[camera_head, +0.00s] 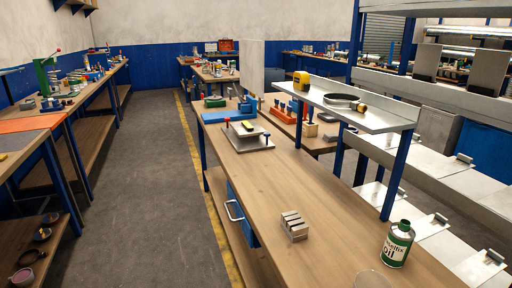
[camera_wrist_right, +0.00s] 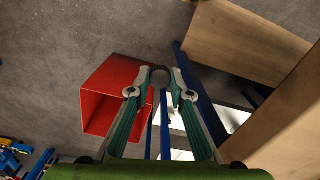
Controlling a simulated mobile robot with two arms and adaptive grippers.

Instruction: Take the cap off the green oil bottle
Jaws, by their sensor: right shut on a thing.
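The green oil bottle (camera_head: 397,246) stands upright at the near right end of the wooden bench, with a white label reading "oil". My right gripper (camera_wrist_right: 160,75) shows only in the right wrist view. Its fingers are closed around a small dark round thing (camera_wrist_right: 160,78), which may be the cap; its identity is not clear. The bottle does not clearly show in the wrist view. My left gripper is in neither view.
In the wrist view, an open red bin (camera_wrist_right: 98,108) stands on the grey floor beyond the fingers. On the bench (camera_head: 330,262), a slotted metal block (camera_head: 293,225) lies left of the bottle. A raised metal shelf (camera_head: 345,106) stands behind.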

